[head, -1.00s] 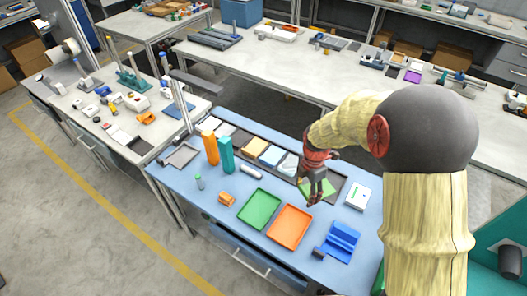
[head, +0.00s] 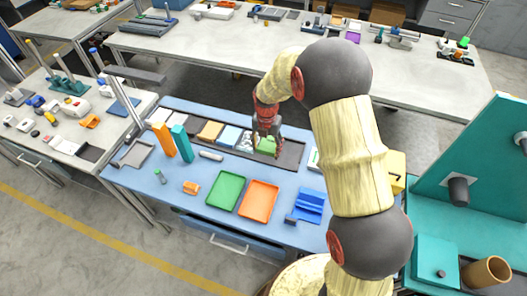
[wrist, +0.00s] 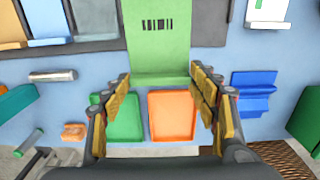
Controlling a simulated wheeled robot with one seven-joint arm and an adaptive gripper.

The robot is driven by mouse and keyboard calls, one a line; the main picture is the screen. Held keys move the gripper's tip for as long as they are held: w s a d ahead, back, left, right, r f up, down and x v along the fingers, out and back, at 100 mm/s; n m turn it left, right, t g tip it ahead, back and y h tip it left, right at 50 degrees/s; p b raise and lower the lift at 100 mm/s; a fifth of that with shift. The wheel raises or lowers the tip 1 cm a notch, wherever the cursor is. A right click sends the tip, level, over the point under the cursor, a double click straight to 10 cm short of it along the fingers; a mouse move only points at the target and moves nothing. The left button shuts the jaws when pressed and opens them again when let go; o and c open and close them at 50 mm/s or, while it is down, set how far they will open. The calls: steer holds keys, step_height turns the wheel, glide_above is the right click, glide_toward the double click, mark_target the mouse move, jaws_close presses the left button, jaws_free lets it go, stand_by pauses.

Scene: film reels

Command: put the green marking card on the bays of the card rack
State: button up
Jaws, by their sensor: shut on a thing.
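The green marking card (head: 266,146) is between the fingers of my gripper (head: 266,137), over the right part of the dark card rack (head: 291,154). In the wrist view the card (wrist: 157,50) has a black barcode and spans the gap between the fingertips (wrist: 160,82). Bare dark rack (wrist: 210,28) shows to its right. A pale card (wrist: 95,17), a light blue card (wrist: 41,20) and a tan card (wrist: 9,24) lie in the bays to its left. I cannot tell whether the green card touches the rack.
In front of the rack are a green tray (head: 226,190), an orange tray (head: 258,201) and a blue holder (head: 309,206). An orange block (head: 161,138) and a teal block (head: 182,143) stand at left. A white box (head: 313,159) is right of the rack, partly hidden by my arm.

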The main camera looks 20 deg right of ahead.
steer(key=b, duration=0.1)
glide_above(266, 157)
step_height(266, 157, down, 6)
steer(key=shift+f, duration=1.55)
steer(key=shift+f+b, duration=0.15)
steer(key=shift+b, duration=0.15)
steer(key=o, duration=1.3)
